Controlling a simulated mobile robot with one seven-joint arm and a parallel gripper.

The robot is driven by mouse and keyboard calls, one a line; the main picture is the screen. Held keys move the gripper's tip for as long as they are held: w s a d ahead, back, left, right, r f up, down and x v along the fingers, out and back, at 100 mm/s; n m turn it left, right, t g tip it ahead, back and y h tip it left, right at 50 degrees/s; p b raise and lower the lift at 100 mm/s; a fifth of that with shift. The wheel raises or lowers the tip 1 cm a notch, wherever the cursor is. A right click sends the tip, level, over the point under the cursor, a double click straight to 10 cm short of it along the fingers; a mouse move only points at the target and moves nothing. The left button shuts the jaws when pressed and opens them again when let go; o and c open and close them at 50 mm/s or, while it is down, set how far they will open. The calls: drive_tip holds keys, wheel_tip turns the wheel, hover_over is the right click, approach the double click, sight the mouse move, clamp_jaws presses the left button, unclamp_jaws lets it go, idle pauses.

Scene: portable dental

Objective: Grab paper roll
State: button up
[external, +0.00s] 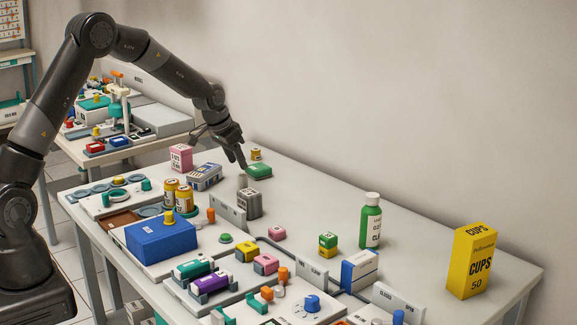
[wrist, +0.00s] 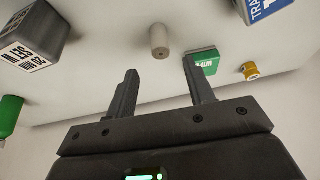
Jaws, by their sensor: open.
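The paper roll (wrist: 159,41) is a small pale grey cylinder with a dark hole in its end. In the wrist view it stands on the table beyond my fingertips, roughly in line with the gap between them. My gripper (wrist: 160,67) is open and empty, with its two dark fingers apart. In the external view my gripper (external: 241,163) hangs low over the back left part of the table. The roll (external: 243,181) shows there as a small grey shape just below the fingers, partly hidden.
A green box (wrist: 203,61) stands close to the right of the roll in the wrist view, with a small yellow jar (wrist: 250,70) beyond it. A grey box (external: 248,204) stands in front in the external view. A pink box (external: 181,157) stands left.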

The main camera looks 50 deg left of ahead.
sight(242, 174)
drive_tip(key=shift+x, duration=3.25)
drive_tip(key=shift+s+a, duration=0.1)
drive_tip(key=shift+a, duration=0.05)
drive_tip(key=shift+c, duration=0.6)
drive_tip(key=c, duration=0.9)
